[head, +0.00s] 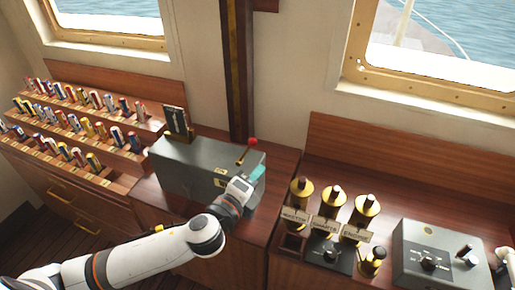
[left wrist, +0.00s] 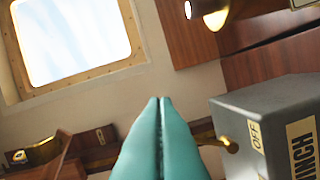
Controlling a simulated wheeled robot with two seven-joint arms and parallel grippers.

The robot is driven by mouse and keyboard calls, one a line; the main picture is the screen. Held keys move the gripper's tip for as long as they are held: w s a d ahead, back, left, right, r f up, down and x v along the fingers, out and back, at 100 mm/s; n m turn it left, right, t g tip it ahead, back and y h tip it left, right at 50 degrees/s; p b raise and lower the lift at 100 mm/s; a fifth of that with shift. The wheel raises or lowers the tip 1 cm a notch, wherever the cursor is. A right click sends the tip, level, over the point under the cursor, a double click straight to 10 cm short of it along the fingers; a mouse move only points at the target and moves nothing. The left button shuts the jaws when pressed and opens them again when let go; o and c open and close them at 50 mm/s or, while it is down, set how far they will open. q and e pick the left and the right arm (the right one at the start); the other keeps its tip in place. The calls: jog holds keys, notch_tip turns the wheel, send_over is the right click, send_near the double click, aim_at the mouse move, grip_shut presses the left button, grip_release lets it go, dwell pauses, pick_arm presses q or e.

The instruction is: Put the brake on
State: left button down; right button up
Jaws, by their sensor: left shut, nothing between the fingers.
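A grey box (head: 195,165) stands on the wooden cabinet, with a brass lever (head: 246,151) topped by a red knob (head: 253,141) at its right end. In the left wrist view the grey box (left wrist: 238,112) shows at the right, with an OFF plate (left wrist: 256,137) and a partly cut-off label ending in "INCH". My left gripper (head: 259,172) is shut and empty, its teal fingers at the box's right end, just below the red knob. Its closed fingers (left wrist: 160,100) fill the lower middle of the left wrist view. A brass piece (left wrist: 228,144) shows beside them; I cannot tell whether they touch the lever.
A dark plaque (head: 177,121) stands behind the box. A rack of rolled flags (head: 75,122) is at the left. A dark post (head: 237,70) rises behind the cabinet.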

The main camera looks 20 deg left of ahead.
aim_at(246, 151)
pick_arm(q)
jog(key=w+a+p, duration=0.2)
jog(key=w+p, duration=0.1)
jog(key=w, duration=0.4)
jog(key=shift+w+r+p, duration=0.2)
jog(key=shift+r+p, duration=0.1)
jog(key=shift+r, duration=0.05)
jog(key=shift+a, duration=0.1)
